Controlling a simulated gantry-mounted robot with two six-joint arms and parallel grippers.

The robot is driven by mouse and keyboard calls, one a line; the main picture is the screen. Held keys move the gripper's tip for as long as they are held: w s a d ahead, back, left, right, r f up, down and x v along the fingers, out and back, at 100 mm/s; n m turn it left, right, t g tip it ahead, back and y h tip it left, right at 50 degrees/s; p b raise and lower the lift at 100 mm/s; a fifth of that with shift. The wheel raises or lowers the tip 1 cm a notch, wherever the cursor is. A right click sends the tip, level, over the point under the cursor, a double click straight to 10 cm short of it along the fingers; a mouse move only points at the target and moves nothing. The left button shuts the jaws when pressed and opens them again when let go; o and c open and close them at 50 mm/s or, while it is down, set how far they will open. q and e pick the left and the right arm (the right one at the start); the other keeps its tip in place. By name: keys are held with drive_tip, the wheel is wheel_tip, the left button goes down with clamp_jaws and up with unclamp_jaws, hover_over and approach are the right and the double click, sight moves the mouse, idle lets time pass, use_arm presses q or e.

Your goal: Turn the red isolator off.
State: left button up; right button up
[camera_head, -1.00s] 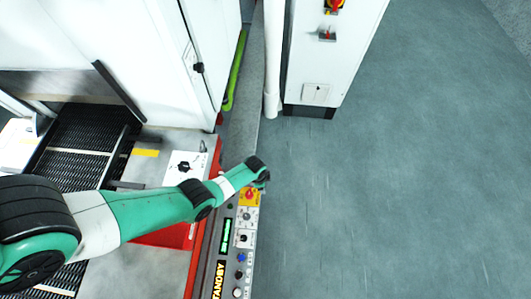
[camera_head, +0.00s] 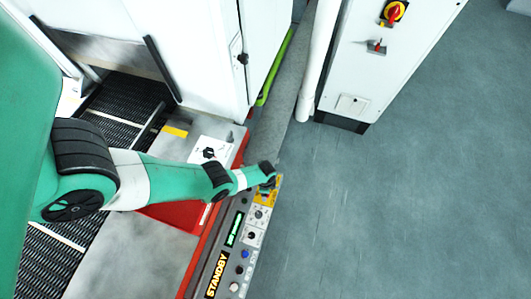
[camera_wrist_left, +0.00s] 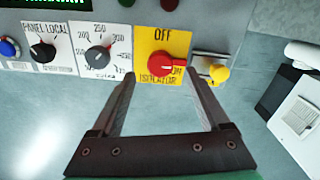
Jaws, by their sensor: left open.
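The red isolator knob (camera_wrist_left: 163,64) sits on a yellow plate (camera_wrist_left: 148,42) marked OFF at the top and ISOLATOR below. Its handle points to the right in the left wrist view, toward a partly covered ON label. My left gripper (camera_wrist_left: 162,80) is open, its two fingers apart on either side of the knob's lower part; I cannot tell whether they touch the panel. In the head view the left gripper (camera_head: 270,182) is over the end of the control panel, partly covering the yellow plate (camera_head: 265,192). My right gripper is not in view.
A yellow-tipped toggle (camera_wrist_left: 218,74) is close on the right. A white cabinet (camera_head: 372,75) carries another red-yellow switch (camera_head: 393,12). Open floor (camera_head: 410,200) lies right.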

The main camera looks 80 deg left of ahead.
use_arm(q)
wheel_tip(320, 180, down, 4)
drive_tip(key=shift+f+b, duration=0.15)
drive_tip(key=shift+b, duration=1.1)
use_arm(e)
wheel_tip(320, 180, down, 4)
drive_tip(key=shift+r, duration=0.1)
use_arm(q)
clamp_jaws()
